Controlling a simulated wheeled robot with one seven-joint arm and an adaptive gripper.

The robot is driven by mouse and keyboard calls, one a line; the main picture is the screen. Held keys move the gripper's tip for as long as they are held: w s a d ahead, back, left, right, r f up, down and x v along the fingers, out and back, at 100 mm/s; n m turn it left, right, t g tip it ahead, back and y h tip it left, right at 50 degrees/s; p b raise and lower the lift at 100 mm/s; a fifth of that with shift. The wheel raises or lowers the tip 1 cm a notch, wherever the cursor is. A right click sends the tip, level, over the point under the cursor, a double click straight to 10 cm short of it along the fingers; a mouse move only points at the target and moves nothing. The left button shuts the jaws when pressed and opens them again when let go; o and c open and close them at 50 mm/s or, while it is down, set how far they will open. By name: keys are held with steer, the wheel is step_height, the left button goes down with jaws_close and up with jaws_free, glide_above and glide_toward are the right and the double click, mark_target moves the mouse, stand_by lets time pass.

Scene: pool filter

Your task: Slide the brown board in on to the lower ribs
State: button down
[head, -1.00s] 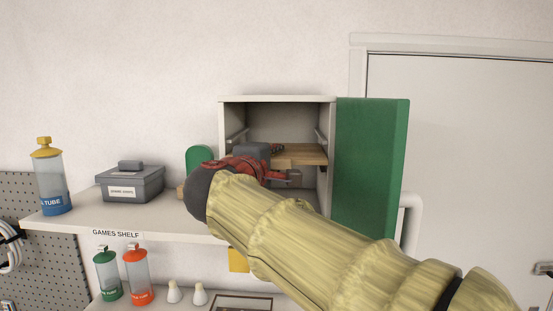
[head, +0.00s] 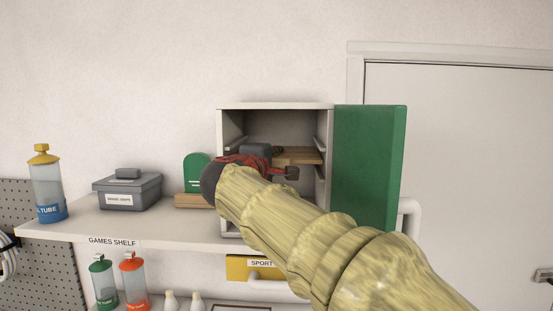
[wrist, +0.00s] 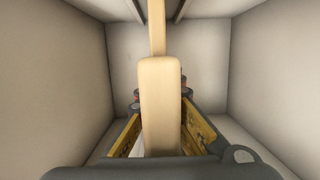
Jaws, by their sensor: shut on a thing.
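The brown board (head: 303,154) is inside the open cabinet (head: 275,106), roughly level, its right end close to the right wall. Much of it is hidden behind my gripper. A rib (head: 237,143) shows on the left wall and a lower rib (head: 320,171) on the right wall. I cannot tell whether the board touches any rib.
The green door (head: 368,165) stands open at the right. On the shelf (head: 150,228) left of the cabinet are a grey box (head: 128,190), a clear tube (head: 46,185) with a yellow cap and a green rounded piece (head: 196,170) on a wooden base. A yellow box (head: 240,268) is below.

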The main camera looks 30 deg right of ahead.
steer(key=shift+w+f+b, duration=0.1)
steer(key=shift+f+b, duration=1.2)
steer(key=shift+b, duration=0.1)
steer(key=c, duration=1.9)
jaws_free()
steer(key=shift+o, duration=1.4)
steer(key=shift+o, duration=1.1)
steer(key=s+a+b, duration=0.3)
steer(key=s+a, duration=0.2)
steer(key=s, duration=0.2)
steer(key=shift+s+b, duration=0.25)
steer(key=shift+b, duration=0.05)
